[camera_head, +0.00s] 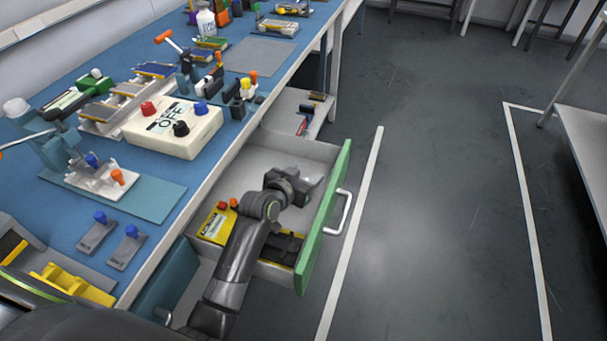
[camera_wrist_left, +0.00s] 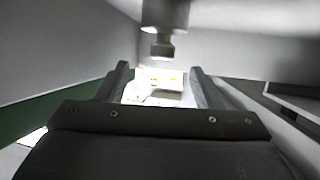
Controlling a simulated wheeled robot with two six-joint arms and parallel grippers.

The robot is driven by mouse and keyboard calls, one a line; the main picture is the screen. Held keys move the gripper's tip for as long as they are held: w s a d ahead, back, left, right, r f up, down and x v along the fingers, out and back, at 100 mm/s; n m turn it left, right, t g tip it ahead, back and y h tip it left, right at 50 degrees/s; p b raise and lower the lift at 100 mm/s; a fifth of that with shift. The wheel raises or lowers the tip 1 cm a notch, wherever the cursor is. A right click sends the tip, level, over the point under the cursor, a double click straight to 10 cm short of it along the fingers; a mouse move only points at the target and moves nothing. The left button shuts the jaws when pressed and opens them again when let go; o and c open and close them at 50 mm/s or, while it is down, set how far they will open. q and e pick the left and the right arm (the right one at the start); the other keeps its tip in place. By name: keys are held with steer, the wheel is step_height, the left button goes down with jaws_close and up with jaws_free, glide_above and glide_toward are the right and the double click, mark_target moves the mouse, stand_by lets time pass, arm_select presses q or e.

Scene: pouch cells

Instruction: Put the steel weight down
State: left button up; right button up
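My left gripper (camera_head: 298,188) reaches down into the open drawer (camera_head: 318,150), near its green front. In the left wrist view the two dark fingers (camera_wrist_left: 160,72) stand apart with a gap between them. The steel weight (camera_wrist_left: 165,14), a grey metal cylinder with a narrow neck and knob, shows at the top middle of that view. It appears beyond the fingertips, with no finger seen pressing on it. In the head view I cannot make out the weight; the gripper and arm cover that part. My right gripper is not in view.
The drawer also holds a yellow device with red knobs (camera_head: 216,222) and dark items (camera_head: 283,248). The drawer handle (camera_head: 340,212) sticks out over the floor. The blue bench (camera_head: 225,120) holds a white box marked OFF (camera_head: 172,127) and several fixtures. The floor to the right is clear.

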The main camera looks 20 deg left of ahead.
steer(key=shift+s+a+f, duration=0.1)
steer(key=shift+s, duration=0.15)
arm_select(q)
steer(key=shift+r, duration=0.15)
steer(key=shift+r, duration=0.25)
steer(key=p+v, duration=0.2)
steer(key=v, duration=1)
steer(key=shift+r, duration=0.15)
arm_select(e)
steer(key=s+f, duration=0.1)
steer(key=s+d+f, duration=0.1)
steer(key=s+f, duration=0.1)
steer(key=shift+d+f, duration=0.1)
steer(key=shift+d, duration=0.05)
